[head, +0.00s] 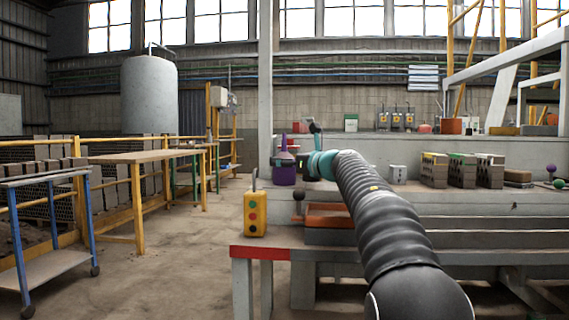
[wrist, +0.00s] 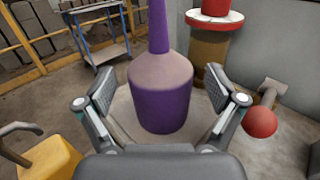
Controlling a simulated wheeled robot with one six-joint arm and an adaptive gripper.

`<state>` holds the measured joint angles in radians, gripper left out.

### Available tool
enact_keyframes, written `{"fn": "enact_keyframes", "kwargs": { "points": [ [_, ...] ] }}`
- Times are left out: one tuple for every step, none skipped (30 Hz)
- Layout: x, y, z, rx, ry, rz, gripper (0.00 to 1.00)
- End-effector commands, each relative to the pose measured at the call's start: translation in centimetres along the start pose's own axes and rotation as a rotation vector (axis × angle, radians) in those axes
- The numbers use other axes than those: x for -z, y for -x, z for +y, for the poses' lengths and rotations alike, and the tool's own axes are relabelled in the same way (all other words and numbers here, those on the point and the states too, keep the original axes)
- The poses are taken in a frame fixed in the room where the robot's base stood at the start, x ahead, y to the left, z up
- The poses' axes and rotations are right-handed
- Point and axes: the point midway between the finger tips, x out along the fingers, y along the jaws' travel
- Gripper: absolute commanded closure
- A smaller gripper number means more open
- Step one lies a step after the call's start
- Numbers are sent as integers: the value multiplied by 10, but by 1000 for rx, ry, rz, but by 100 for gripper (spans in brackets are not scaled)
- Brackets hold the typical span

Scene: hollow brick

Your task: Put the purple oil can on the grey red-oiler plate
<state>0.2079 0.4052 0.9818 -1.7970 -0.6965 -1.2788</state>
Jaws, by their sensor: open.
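The purple oil can (wrist: 160,92), with a tall thin spout and a brownish shoulder, stands upright between the spread fingers of my gripper (wrist: 160,100) in the wrist view. Gaps show between both fingers and the can, so my gripper is open around it. Under the can is a pale grey surface; I cannot tell whether it is a plate or the bench. In the head view the can (head: 284,172) is at the bench's left end, with my gripper (head: 301,164) beside it, partly hidden by my arm. I cannot identify the grey red-oiler plate for sure.
A yellow button box (head: 255,213) stands at the bench's front left. Hollow bricks (head: 463,171) sit further right. The floor at left is partly clear.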

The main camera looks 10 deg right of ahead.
Motion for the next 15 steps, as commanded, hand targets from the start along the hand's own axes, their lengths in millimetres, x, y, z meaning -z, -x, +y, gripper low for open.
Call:
{"fn": "enact_keyframes", "kwargs": {
  "points": [
    [1, 10, 0, 3, 0, -1, 6],
    [1, 15, -1, 3, 1, -1, 6],
    [1, 23, -1, 4, 1, -2, 6],
    [1, 29, -1, 4, 1, -2, 6],
    [1, 35, -1, 3, 0, -1, 6],
    [1, 44, -1, 4, 1, -1, 6],
    [2, 50, -1, 4, 1, -1, 6],
    [1, 56, -1, 4, 1, -2, 6],
    [1, 63, -1, 3, 0, -1, 6],
    [1, 69, -1, 3, 0, -1, 6],
    [1, 74, -1, 4, 1, -1, 6],
    [1, 80, 0, 3, 1, -1, 6],
    [1, 84, 0, 2, 1, -1, 6],
    [0, 88, 0, 2, 1, -1, 6],
    [1, 93, -1, 2, 0, -1, 6]
  ]
}}
